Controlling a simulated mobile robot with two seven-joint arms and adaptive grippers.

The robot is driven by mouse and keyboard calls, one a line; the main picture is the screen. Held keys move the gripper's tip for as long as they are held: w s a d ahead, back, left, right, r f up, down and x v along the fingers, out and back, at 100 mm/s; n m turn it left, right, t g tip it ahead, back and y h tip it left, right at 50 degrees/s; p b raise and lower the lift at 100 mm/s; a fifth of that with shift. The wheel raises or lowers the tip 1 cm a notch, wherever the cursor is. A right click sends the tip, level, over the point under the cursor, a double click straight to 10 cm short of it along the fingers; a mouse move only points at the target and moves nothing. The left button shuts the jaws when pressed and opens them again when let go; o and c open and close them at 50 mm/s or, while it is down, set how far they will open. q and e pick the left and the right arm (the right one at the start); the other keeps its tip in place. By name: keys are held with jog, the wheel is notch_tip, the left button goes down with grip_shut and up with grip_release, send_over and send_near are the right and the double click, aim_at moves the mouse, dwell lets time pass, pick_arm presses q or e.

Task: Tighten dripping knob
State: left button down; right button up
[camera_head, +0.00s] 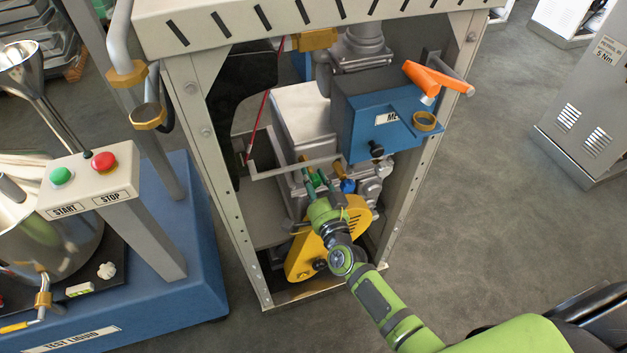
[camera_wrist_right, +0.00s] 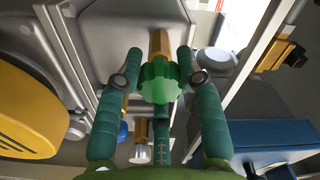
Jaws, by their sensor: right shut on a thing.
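A green ridged knob (camera_wrist_right: 158,82) on a brass stem (camera_wrist_right: 160,42) sits between the two dark green fingers in the right wrist view. My right gripper (camera_wrist_right: 156,76) is shut on this knob, one finger on each side. Whether any liquid drips cannot be seen. My left gripper is not in view.
A blue meter box (camera_head: 362,118) with a black knob (camera_head: 376,150) is just above and right of the gripper. A yellow guard (camera_head: 303,258) is below. Grey frame posts (camera_head: 222,190) stand on both sides. An orange nozzle (camera_head: 428,80) hangs at upper right.

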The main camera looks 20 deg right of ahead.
jog(key=shift+s+a+f, duration=0.2)
jog(key=shift+a+f, duration=0.2)
jog(key=shift+f, duration=0.1)
jog(key=o, duration=1.2)
jog(key=shift+c, duration=0.2)
jog(key=shift+w+r, duration=0.1)
jog(key=shift+r, duration=0.15)
jog(key=shift+d, duration=0.1)
jog(key=shift+s, duration=0.25)
jog(key=s, duration=1.1)
jog(key=shift+s+d, duration=0.15)
jog(key=shift+s, duration=0.1)
